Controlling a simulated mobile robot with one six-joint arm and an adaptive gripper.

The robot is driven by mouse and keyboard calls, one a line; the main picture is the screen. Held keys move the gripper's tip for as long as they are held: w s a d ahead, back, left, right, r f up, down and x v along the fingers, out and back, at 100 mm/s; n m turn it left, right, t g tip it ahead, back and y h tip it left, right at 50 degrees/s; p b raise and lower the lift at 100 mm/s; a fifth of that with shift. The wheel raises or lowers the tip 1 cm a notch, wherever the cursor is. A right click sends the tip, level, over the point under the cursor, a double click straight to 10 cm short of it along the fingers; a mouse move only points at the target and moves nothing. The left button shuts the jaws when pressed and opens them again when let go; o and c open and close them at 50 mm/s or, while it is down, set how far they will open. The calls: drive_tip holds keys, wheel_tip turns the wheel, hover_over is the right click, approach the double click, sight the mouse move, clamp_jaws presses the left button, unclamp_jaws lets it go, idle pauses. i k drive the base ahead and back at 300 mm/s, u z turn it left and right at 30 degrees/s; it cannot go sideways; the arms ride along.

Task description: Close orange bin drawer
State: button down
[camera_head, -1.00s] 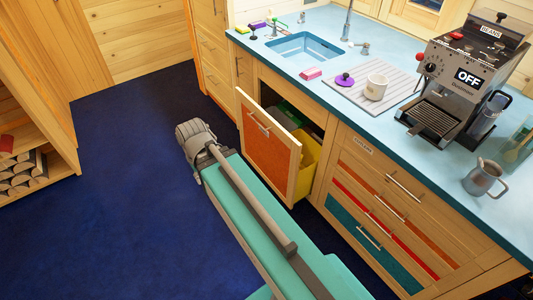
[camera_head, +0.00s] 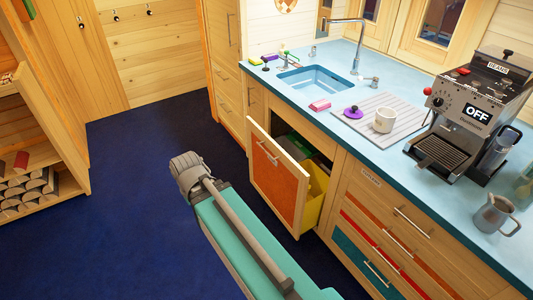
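The orange bin drawer (camera_head: 277,180) stands pulled out from the counter below the sink, its orange panel facing left. A bar handle (camera_head: 267,152) is near the top of its front. A yellow bin (camera_head: 314,196) shows inside, behind the front. My arm, teal and grey, reaches in from the bottom of the view and lies left of the drawer front. The grey end of the arm (camera_head: 190,172) is left of the drawer, apart from it in the picture. Gripper fingers cannot be made out.
Drawers with orange, red and teal panels (camera_head: 378,243) are shut to the right. The blue counter holds a sink (camera_head: 317,79), a drying mat with a mug (camera_head: 384,119), a coffee machine (camera_head: 462,118) and a pitcher (camera_head: 494,214). Dark blue floor (camera_head: 130,220) is clear at left.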

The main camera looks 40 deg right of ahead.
sight(304, 164)
drive_tip(key=u, duration=1.25)
drive_tip(key=k, duration=0.9)
drive_tip(key=z, duration=1.5)
